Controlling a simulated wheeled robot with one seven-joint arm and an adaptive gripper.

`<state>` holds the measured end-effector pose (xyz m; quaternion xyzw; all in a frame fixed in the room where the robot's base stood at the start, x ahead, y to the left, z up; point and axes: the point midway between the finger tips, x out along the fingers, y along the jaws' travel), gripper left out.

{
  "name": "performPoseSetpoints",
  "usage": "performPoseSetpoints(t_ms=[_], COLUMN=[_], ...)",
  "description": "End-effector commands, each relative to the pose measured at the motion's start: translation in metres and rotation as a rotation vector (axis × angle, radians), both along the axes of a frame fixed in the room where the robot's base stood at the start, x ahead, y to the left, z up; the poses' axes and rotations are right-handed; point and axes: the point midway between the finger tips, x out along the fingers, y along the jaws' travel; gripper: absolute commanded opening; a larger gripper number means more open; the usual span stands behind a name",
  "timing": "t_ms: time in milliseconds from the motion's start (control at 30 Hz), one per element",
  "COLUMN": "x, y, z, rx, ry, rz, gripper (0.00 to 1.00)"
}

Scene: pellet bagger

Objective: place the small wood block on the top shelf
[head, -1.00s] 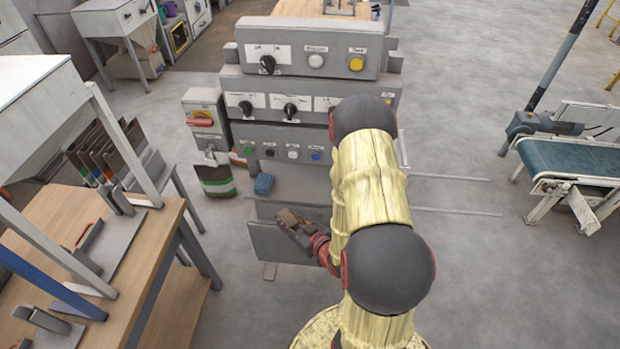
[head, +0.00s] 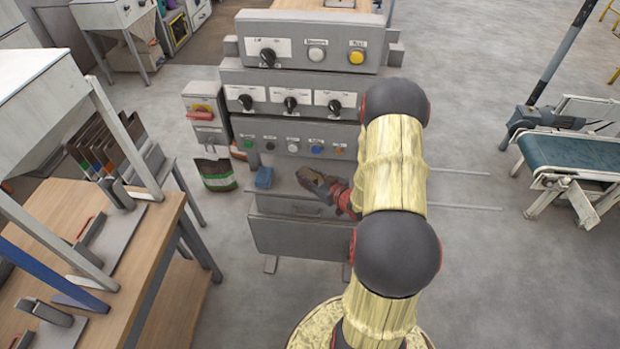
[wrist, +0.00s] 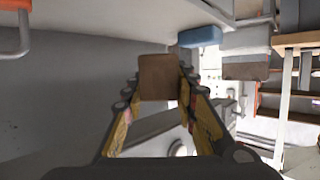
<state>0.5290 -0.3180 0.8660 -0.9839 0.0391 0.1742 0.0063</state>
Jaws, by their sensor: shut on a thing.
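My gripper (head: 318,183) is shut on a small brown wood block (head: 310,177). In the wrist view the block (wrist: 159,77) sits between the fingertips of my gripper (wrist: 160,90). In the head view, block and gripper appear over a grey ledge (head: 285,189) on the front of the machine, below the row of coloured buttons. I cannot tell whether the block touches the ledge. Which surface is the top shelf is not clear from these views.
A blue block (head: 264,177) lies on the ledge left of my gripper; it also shows in the wrist view (wrist: 200,36). Button and knob panels (head: 290,103) rise behind the ledge. A red-handled switch box (head: 207,113) stands left. A wooden workbench (head: 140,250) is at the left.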

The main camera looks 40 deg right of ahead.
Motion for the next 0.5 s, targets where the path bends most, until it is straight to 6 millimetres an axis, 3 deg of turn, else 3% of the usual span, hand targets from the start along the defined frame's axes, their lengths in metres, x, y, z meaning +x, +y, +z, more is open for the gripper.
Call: performPoseSetpoints(t_ms=[267,333,500], x=[0.039,0.037,0.037], y=[-0.045,-0.042,-0.043], z=[-0.001,-0.017,-0.031], rx=[-0.003,0.004,0.001], ry=[-0.002,0.003,0.001], rz=[0.001,0.001,0.001], gripper=[0.02,0.02,0.02])
